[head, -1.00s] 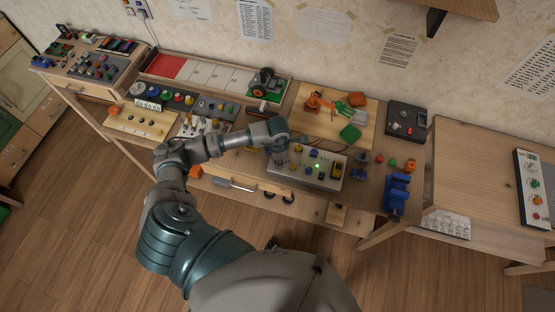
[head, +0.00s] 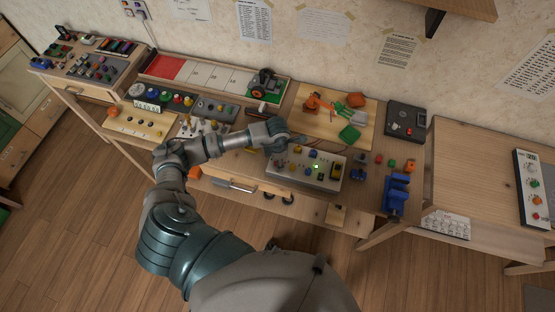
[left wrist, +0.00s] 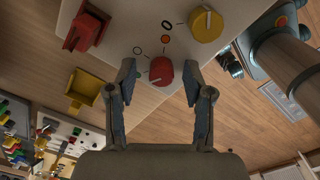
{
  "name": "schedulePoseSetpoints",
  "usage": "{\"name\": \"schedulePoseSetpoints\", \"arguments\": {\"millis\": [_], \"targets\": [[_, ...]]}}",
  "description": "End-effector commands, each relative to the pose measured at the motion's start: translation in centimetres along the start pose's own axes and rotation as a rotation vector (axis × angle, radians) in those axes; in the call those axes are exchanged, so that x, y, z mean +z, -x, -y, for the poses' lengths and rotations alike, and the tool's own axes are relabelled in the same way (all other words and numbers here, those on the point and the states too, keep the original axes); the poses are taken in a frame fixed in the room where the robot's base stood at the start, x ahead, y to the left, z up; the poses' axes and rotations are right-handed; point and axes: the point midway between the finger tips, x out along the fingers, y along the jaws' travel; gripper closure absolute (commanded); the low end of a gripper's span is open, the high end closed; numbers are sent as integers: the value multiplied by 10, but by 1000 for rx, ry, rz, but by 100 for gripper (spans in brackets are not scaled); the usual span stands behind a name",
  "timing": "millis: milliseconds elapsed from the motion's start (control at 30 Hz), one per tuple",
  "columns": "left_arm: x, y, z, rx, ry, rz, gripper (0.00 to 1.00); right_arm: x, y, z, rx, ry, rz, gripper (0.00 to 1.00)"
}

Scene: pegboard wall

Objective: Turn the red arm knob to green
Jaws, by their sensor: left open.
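In the left wrist view a round red knob (left wrist: 161,70) with a white pointer line sits on a pale panel (left wrist: 130,28). An orange dot (left wrist: 165,39) and ring marks lie near it on the panel. My left gripper (left wrist: 159,74) is open, with one finger on each side of the red knob and gaps showing. In the head view my left gripper (head: 283,139) is over the back left part of the grey control box (head: 300,182); I cannot make out the red knob there. My right gripper is not in view.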

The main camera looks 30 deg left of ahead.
Motion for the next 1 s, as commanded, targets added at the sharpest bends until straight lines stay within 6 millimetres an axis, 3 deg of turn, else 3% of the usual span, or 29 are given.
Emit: {"name": "schedulePoseSetpoints", "arguments": {"millis": [167, 400, 600, 1000], "targets": [[1, 20, -2, 3, -1, 4, 48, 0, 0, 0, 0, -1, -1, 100], [2, 73, -2, 3, 0, 4, 48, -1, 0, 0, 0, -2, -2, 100], [2, 107, -2, 2, 0, 2, 48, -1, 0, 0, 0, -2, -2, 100], [1, 118, -2, 0, 1, 0, 48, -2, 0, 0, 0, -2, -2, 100]]}}
